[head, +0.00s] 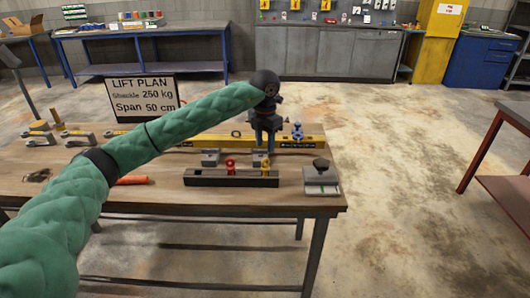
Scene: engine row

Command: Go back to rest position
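My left arm, in a green sleeve, reaches in from the left over the wooden workbench (150,192). My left gripper (264,146) points down over the bench near a yellow beam (215,140) and a small metal block (260,157). The gripper is small and dark, so I cannot tell whether its fingers are apart or shut, or whether they touch anything. My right gripper is not in view.
A black rack (205,178) with red and yellow pieces, and a grey block with a dark knob (321,178), sit near the bench's front edge. A lift plan sign (142,97) stands behind. A red-legged table (514,115) is at right. The floor between is clear.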

